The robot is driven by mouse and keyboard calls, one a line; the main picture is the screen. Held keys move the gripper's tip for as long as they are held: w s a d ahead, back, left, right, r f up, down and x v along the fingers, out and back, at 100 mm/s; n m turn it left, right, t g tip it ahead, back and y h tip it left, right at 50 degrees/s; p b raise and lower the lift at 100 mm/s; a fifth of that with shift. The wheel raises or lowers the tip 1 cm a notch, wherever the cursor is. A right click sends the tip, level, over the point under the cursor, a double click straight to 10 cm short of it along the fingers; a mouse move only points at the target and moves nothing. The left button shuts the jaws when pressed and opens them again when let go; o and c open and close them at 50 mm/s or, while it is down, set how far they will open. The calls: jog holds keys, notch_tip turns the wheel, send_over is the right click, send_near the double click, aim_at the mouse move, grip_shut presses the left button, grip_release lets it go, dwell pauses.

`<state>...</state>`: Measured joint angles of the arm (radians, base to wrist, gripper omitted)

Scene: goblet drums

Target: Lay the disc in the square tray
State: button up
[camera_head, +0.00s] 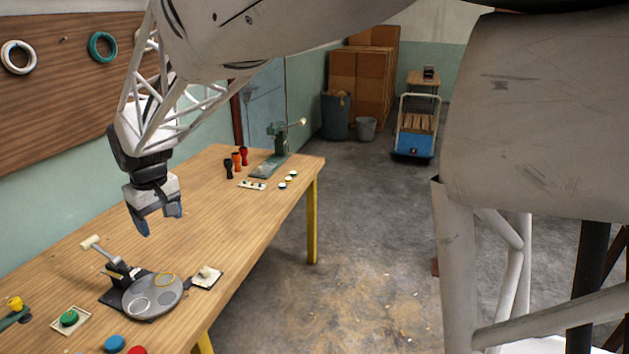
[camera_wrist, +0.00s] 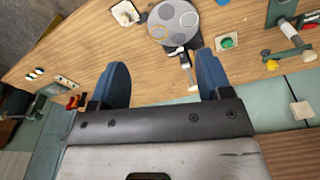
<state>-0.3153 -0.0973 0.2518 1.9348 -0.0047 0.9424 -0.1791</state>
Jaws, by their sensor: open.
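My gripper (camera_head: 160,223) is open and empty, high above the table behind the round grey plate. Its two blue fingers (camera_wrist: 164,72) are wide apart in the wrist view. A cream square tray (camera_head: 216,283) with a pale knob-like piece on it lies right of the plate; it also shows in the wrist view (camera_wrist: 122,18). A green disc (camera_head: 69,317) sits on another pale square base (camera_head: 83,315) at the left; it also shows in the wrist view (camera_wrist: 228,42). A blue disc (camera_head: 115,343) and a red disc (camera_head: 137,350) show at the bottom edge. Which disc is meant cannot be told.
The round grey plate (camera_head: 150,309) bears ring markings, with a pale-headed lever (camera_head: 91,242) beside it. Small goblet drums (camera_head: 236,162), small round pieces (camera_head: 288,180) and a green stand (camera_head: 270,165) are at the far end. The table's middle (camera_head: 215,220) is clear.

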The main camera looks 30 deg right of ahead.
jog(key=s+d+r+m, duration=0.3)
jog(key=s+d, duration=1)
jog(key=s, duration=0.2)
jog(key=s+d+f+m, duration=0.1)
jog(key=s+d, duration=0.1)
jog(key=s, duration=0.4)
jog(key=s+d+f+m+t, duration=0.1)
jog(key=s+d, duration=0.2)
jog(key=s, duration=0.2)
jog(key=s+d+f, duration=0.1)
jog(key=s+d, duration=0.1)
jog(key=s, duration=0.4)
jog(key=shift+s+d+f+m+h, duration=0.25)
jog(key=shift+s+d+m+h, duration=0.05)
jog(key=shift+m, duration=0.1)
